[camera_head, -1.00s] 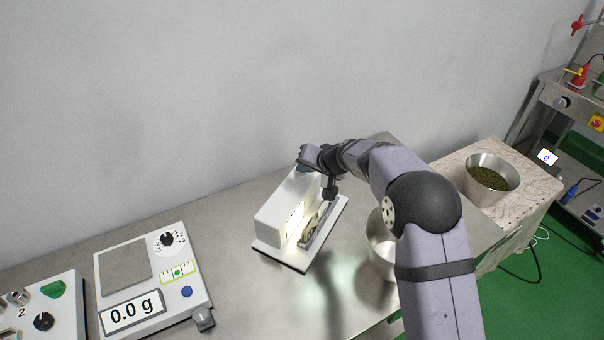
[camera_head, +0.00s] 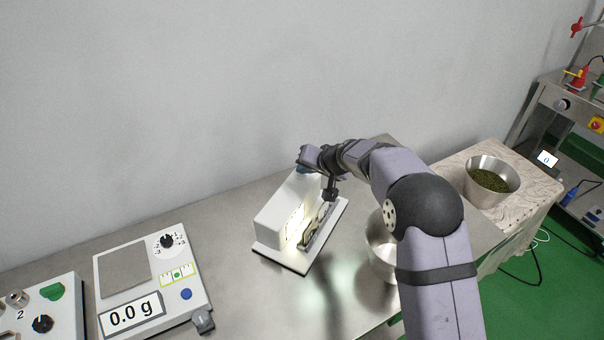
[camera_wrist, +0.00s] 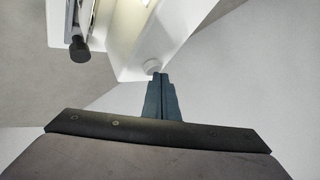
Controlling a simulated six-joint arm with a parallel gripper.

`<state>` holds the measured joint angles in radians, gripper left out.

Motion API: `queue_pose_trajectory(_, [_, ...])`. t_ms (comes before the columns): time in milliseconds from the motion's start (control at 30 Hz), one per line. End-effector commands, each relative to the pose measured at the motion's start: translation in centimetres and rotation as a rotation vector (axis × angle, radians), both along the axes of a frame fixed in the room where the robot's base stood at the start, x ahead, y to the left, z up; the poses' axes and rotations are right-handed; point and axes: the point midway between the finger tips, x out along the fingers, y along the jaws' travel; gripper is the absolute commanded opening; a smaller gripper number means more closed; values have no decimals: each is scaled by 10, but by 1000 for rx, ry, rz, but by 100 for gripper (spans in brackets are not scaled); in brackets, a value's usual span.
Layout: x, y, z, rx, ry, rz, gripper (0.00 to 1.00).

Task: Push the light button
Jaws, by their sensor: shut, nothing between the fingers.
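A white box-shaped device (camera_head: 281,213) with a lit, glowing front stands on the metal table. In the wrist view a round white button (camera_wrist: 152,66) sits on the device's white end face. My gripper (camera_wrist: 160,76) is shut and empty, with its fingertips at the lower edge of the button in that view. I cannot tell whether they touch it. In the head view my gripper (camera_head: 304,168) is at the far upper end of the device, and the button is hidden there.
A scale (camera_head: 130,262) reading 0.0 g stands at the left, beside a control box (camera_head: 62,318). A metal bowl (camera_head: 379,255) is partly behind my arm. A bowl of dried leaves (camera_head: 471,182) stands at the right. A black knob (camera_wrist: 79,50) is near the button.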

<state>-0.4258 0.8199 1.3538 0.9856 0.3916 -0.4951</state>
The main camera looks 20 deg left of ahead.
Motion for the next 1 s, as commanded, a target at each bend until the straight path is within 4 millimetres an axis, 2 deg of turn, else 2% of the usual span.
queue_pose_trajectory(267, [0,0,9,-1,-2,1,0])
queue_pose_trajectory(800, [0,0,56,0,-2,1,0])
queue_pose_trajectory(1000, [0,0,61,1,-1,0,0])
